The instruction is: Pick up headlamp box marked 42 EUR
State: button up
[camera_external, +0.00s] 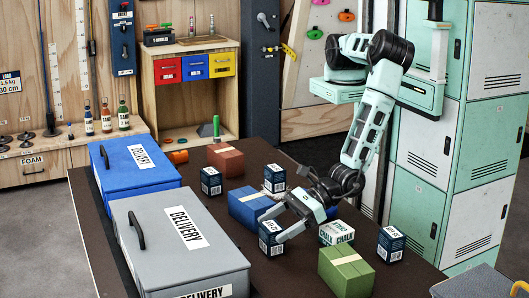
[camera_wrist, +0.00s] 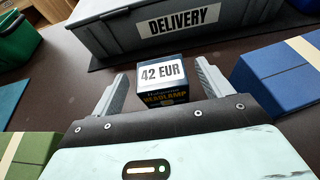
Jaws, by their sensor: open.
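The headlamp box marked 42 EUR (camera_wrist: 163,78) is dark blue with a white label on top, and stands upright on the dark table. In the wrist view it sits between the two fingers of my gripper (camera_wrist: 161,71), with a gap on each side. My gripper is open and its fingers reach down beside the box. In the external view, my gripper (camera_external: 272,226) is low over the table, next to a small dark box (camera_external: 270,242) whose label is too small to read surely.
A grey delivery case (camera_external: 185,250) and a blue delivery case (camera_external: 135,168) stand at the left. Near my gripper are a blue block (camera_external: 247,204), a green block (camera_external: 345,272), a chalk box (camera_external: 336,233) and several similar dark boxes, one at the right (camera_external: 391,245).

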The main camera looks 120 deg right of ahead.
aim_at(263, 233)
jog(key=b+x, duration=0.1)
jog(key=x, duration=0.2)
jog(key=shift+w+f, duration=0.1)
jog(key=shift+w, duration=0.15)
jog(key=c, duration=1.1)
